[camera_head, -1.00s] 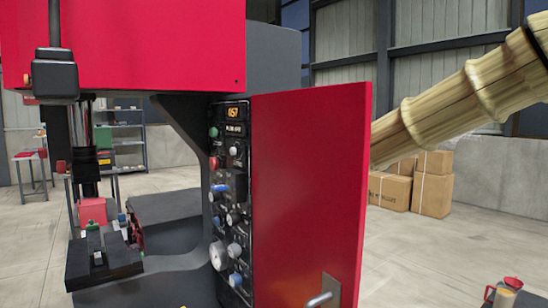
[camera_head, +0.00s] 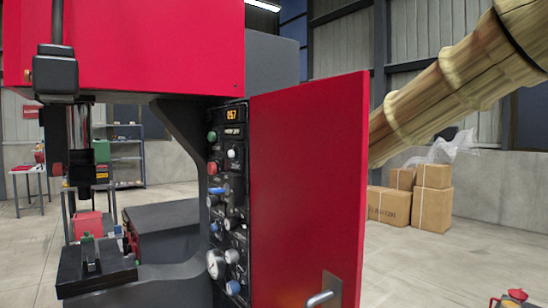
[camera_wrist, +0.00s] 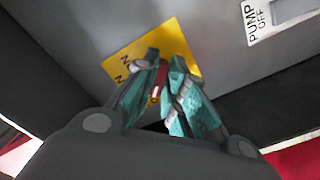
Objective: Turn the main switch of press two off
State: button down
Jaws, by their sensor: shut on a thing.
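The press (camera_head: 125,45) is a red and black machine with a red door (camera_head: 308,190) standing open towards me. My arm passes behind this door, which hides my gripper in the head view. In the wrist view my gripper (camera_wrist: 160,88) is shut, its teal finger pads on either side of a small red switch handle (camera_wrist: 160,72). The handle stands in front of a yellow plate (camera_wrist: 184,40) on a grey panel. Part of the plate's lettering is covered by the fingers, so I cannot read the switch position.
A label reading PUMP OFF (camera_wrist: 254,24) is on the panel at upper right. A dark control column with knobs (camera_head: 228,200) and a lit display (camera_head: 233,115) stands left of the door. Cardboard boxes (camera_head: 433,207) sit behind on open floor.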

jog(key=shift+d+f, duration=0.1)
jog(key=shift+f, duration=0.05)
dwell(0.4)
jog(key=c, duration=1.5)
grip_release()
jog(key=shift+w, duration=0.1)
jog(key=shift+v, duration=6)
